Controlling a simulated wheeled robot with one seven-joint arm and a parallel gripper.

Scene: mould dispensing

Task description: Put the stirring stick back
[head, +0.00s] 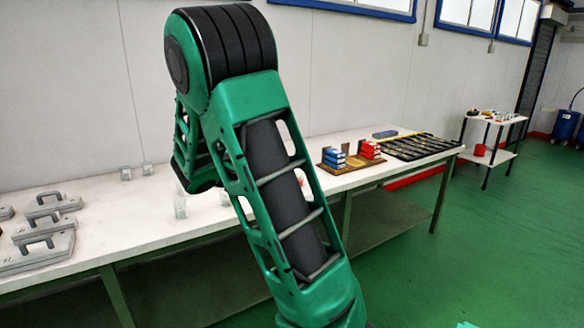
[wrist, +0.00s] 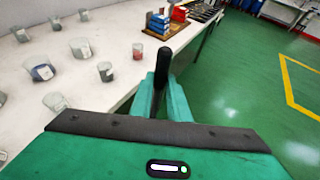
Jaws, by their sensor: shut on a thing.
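The stirring stick shows in the wrist view as a dark, round-ended rod (wrist: 162,68). It stands up between the two green fingers of my gripper (wrist: 161,98), which are shut on it. The stick's far end is hidden from this angle. My gripper is beside the front edge of the white table (wrist: 120,22), near several clear beakers. In the head view my green arm hides the gripper and the stick.
Several clear beakers, one with dark contents (wrist: 41,72) and one with reddish contents (wrist: 137,51), stand on the table. A brown wooden stand (head: 350,167) with red and blue boxes is farther right. Grey lidded moulds (head: 36,250) lie left. Green floor is open at right.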

